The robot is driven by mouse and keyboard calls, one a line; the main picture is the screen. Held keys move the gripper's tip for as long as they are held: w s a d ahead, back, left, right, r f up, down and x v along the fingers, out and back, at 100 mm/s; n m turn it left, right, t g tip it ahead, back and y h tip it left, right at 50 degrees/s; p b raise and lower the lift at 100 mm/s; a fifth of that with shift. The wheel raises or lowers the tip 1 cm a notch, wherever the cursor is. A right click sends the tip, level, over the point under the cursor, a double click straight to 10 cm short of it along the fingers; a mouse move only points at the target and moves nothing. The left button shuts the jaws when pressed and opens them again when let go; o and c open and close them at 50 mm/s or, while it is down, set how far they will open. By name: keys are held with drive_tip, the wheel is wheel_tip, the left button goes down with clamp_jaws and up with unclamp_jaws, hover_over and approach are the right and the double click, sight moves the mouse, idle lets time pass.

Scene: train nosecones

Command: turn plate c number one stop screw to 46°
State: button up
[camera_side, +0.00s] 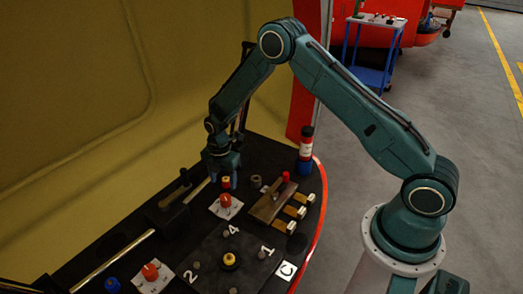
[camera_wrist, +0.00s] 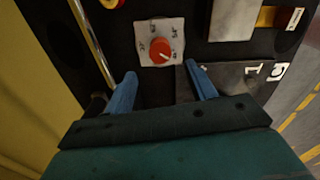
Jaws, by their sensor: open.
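A red knob (camera_side: 226,200) sits on a white dial card on the dark table; the same kind of red knob shows in the wrist view (camera_wrist: 160,50), with a pale pointer line towards the lower right. Small numerals ring it, too blurred to read fully. The plate marked C (camera_side: 286,270) carries a 1 label (camera_side: 266,250); both labels also show at the right in the wrist view. I cannot tell for certain which part is the number one stop screw. My gripper (camera_wrist: 160,72) is open and empty, its blue fingers apart, just short of the knob in the picture.
A second red knob (camera_side: 151,271) on a white card lies at the left front. A yellow knob (camera_side: 230,260) stands on plate C. A brown block (camera_side: 272,200) with a red-topped part and several tan pieces lie right. A dark bottle (camera_side: 305,150) stands behind. A yellow wall borders the left.

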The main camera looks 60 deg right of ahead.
drive_tip(key=shift+r, duration=2.6)
drive_tip(key=shift+r, duration=0.1)
drive_tip(key=s+r+m+t, duration=0.1)
drive_tip(key=s+r+m, duration=0.45)
drive_tip(key=r, duration=0.65)
drive_tip(key=s+r+m+t, duration=0.2)
drive_tip(key=s+r+m, duration=0.2)
drive_tip(key=s+r, duration=0.55)
drive_tip(key=s+r+m+t, duration=0.1)
drive_tip(key=s+r+m, duration=0.1)
drive_tip(key=s, duration=0.4)
drive_tip(key=s+r+m, duration=0.3)
drive_tip(key=s+m, duration=0.2)
drive_tip(key=s, duration=0.1)
drive_tip(key=s+a+r+m+t, duration=0.1)
drive_tip(key=s+r+m, duration=0.1)
drive_tip(key=s, duration=0.4)
drive_tip(key=shift+r+m+t, duration=0.15)
drive_tip(key=shift+m+t, duration=0.15)
drive_tip(key=shift+m, duration=0.35)
drive_tip(key=shift+s, duration=0.1)
